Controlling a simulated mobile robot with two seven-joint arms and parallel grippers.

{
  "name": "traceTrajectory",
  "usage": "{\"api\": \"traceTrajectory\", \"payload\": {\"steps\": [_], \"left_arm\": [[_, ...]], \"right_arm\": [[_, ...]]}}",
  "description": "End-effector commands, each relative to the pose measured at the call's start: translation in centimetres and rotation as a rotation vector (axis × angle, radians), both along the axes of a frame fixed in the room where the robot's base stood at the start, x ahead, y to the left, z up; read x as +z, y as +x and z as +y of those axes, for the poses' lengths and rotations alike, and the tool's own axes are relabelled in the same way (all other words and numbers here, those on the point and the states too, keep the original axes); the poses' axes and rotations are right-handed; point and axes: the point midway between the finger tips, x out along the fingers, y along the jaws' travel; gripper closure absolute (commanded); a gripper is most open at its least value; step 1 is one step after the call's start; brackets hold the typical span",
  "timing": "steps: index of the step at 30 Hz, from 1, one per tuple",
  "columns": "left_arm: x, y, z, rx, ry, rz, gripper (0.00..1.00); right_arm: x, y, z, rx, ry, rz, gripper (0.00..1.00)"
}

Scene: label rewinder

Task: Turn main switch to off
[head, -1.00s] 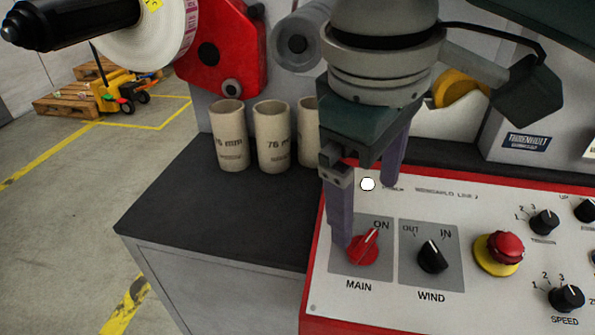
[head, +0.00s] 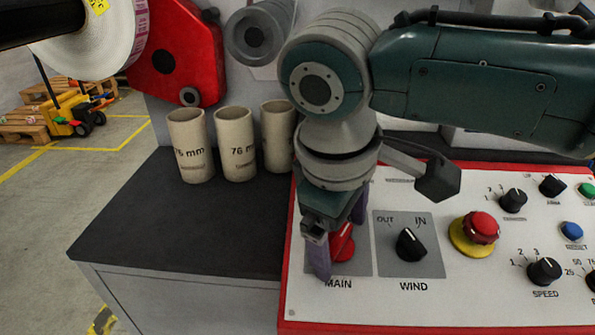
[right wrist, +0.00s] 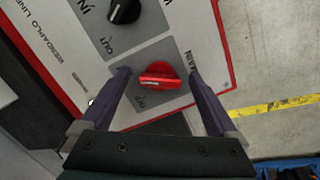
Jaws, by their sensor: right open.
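The red MAIN switch (head: 342,243) sits on a grey plate at the left end of the white control panel (head: 350,304). In the head view my right gripper (head: 338,245) is over it and partly hides the knob and its ON label. In the right wrist view the red knob (right wrist: 160,76) shows between the two spread purple fingers of my right gripper (right wrist: 158,78). There is a gap on each side, and the fingers do not look closed on it. Whether the fingertips touch the panel cannot be told. My left gripper is not in view.
The black WIND knob (head: 411,245) is just right of the MAIN switch. The red emergency button (head: 481,227) and the SPEED knob (head: 544,271) are further right. Cardboard cores (head: 235,145) stand on the dark tabletop (head: 165,235), whose front is clear.

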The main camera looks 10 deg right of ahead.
Motion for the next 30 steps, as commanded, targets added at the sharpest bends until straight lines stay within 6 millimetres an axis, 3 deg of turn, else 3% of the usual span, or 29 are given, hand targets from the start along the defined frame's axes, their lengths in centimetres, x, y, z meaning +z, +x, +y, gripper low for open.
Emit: {"api": "traceTrajectory", "payload": {"steps": [3, 26, 30], "left_arm": [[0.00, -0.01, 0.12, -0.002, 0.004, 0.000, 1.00], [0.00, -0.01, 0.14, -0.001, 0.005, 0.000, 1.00], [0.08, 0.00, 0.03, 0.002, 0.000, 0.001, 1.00]], "right_arm": [[0.02, -0.01, 0.03, 0.000, 0.000, 0.000, 0.05], [0.07, 0.00, 0.03, 0.000, 0.001, -0.001, 0.91], [0.11, 0.00, 0.03, 0.004, 0.000, 0.000, 0.91]]}}
